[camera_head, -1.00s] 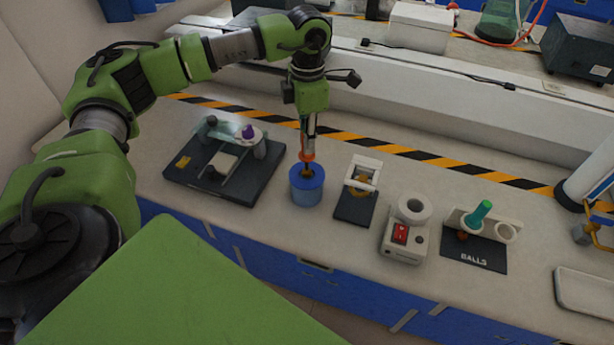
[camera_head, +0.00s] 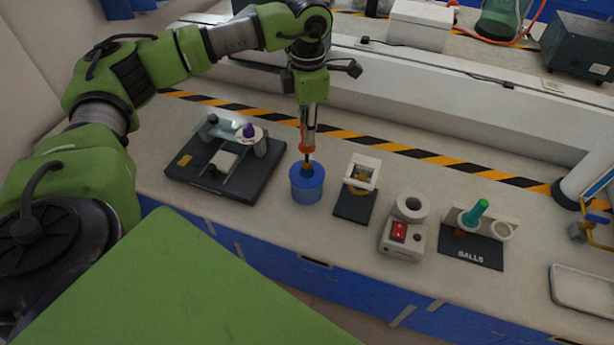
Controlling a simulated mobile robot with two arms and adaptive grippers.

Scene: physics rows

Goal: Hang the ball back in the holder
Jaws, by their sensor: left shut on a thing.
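My left gripper (camera_head: 309,128) points down over the blue container (camera_head: 306,187). It is shut on a thin orange-handled tool (camera_head: 308,142), whose dark lower end is at the container's opening. I cannot make out whether a ball is on that end. The holder (camera_head: 474,254) is a black base marked BALLS with a white upright bracket to the right. A teal-handled tool (camera_head: 474,213) stands in its left place, with a small brownish ball below it. The right ring (camera_head: 502,231) of the holder looks empty.
A black platform device (camera_head: 224,170) stands left of the container. Right of it stand a small black stand with a white frame (camera_head: 359,188) and a white device with a red switch (camera_head: 401,238). A white tray (camera_head: 584,290) lies far right. A striped strip runs behind.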

